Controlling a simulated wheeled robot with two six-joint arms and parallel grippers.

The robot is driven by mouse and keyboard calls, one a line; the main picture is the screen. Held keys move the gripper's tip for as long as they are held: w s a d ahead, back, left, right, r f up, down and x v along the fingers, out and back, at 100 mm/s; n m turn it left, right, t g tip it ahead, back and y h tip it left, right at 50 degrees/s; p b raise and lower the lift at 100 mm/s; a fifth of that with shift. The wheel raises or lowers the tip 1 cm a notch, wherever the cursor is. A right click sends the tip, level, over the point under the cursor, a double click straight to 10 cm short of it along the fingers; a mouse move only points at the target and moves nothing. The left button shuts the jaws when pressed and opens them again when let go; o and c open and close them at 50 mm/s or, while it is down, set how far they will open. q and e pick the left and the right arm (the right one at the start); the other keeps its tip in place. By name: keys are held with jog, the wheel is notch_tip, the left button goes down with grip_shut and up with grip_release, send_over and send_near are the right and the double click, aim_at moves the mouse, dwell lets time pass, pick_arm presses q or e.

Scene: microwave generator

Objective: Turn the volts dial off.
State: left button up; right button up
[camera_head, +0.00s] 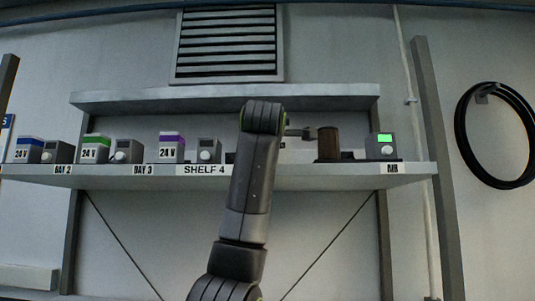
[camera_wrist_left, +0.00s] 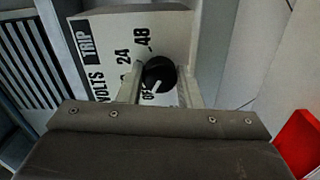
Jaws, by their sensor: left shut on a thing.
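The volts dial (camera_wrist_left: 158,72) is a round black knob with a white pointer line, on a pale panel (camera_wrist_left: 112,32) in the left wrist view. The panel reads VOLTS, TRIP, 24, 48 and a partly covered OFF. The pointer slants down and left, toward the OFF lettering; its exact setting is hard to tell. My left gripper (camera_wrist_left: 159,88) is shut on the dial, one finger on each side. In the head view my left arm rises across the middle of the shelf and hides the dial. My right gripper is in neither view.
The shelf (camera_head: 225,182) carries several 24 V boxes (camera_head: 171,153) and small units with knobs at the left. A grey unit with a green screen (camera_head: 381,147) stands at the right. A red object (camera_wrist_left: 301,143) shows at the right edge of the left wrist view.

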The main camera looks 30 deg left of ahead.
pick_arm(q)
jog(key=shift+n, duration=0.5)
jog(key=o, duration=1)
jog(key=shift+w+f, duration=0.1)
jog(key=shift+f, duration=0.05)
jog(key=shift+f, duration=0.1)
